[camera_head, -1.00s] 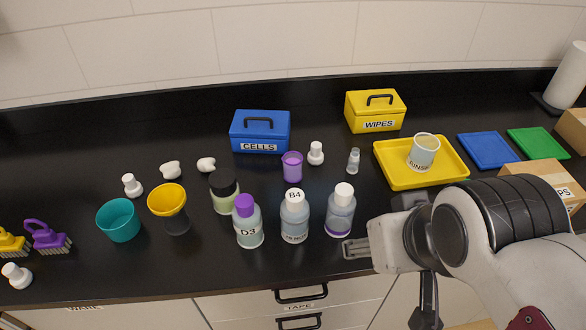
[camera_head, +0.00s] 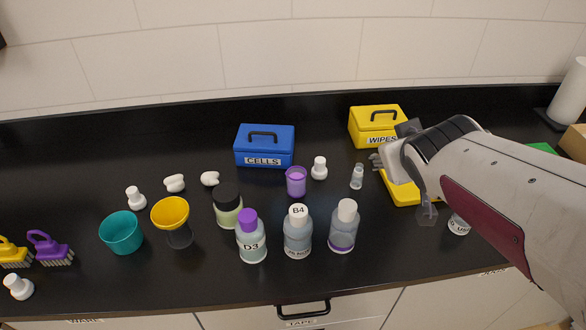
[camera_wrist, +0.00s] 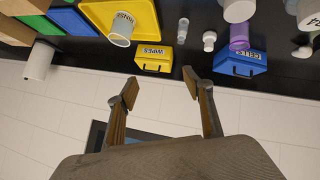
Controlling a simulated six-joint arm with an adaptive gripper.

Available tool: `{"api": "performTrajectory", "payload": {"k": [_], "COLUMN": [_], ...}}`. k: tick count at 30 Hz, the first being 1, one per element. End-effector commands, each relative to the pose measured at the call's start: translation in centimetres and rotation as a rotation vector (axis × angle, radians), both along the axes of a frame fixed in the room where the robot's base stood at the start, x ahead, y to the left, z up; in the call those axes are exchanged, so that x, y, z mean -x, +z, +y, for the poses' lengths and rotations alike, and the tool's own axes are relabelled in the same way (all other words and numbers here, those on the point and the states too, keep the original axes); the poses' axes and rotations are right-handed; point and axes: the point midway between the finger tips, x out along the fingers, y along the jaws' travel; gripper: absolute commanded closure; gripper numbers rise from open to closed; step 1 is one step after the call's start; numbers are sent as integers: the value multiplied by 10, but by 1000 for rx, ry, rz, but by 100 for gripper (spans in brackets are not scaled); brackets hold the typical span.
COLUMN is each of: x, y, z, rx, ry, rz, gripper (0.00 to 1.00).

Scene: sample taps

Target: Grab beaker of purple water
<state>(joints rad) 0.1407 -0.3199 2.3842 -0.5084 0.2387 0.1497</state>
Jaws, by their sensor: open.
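The small beaker of purple water (camera_head: 296,181) stands upright on the black counter, in front of the blue CELLS box. It also shows in the wrist view (camera_wrist: 239,35), near the upper right. My gripper (camera_head: 376,161) is to the right of the beaker in the head view, near the yellow WIPES box and above the yellow tray's left side. In the wrist view my gripper (camera_wrist: 160,85) has its two fingers spread, with nothing between them. The beaker is apart from the fingers. My arm hides most of the yellow tray in the head view.
The blue CELLS box (camera_head: 264,146) is behind the beaker; the yellow WIPES box (camera_head: 377,127) is farther right. A white-capped piece (camera_head: 319,168) and a small vial (camera_head: 357,177) stand right of it. Bottles (camera_head: 298,233) stand in front. The RINSE beaker (camera_wrist: 120,30) is on the yellow tray.

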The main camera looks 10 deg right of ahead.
Motion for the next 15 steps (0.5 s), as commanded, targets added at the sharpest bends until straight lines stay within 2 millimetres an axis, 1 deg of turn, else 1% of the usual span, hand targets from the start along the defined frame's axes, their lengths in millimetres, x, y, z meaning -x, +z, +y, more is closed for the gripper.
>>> {"api": "performTrajectory", "payload": {"k": [1,6,11,15], "x": [-11,-49,-80,-103], "y": [-3,-7,-15,-27], "z": [-2,-5,-1,5], "rx": [12,46,61,60], "ry": [16,92,178,260], "rz": [-9,-58,-96,-122], "gripper": [49,49,49,49]}}
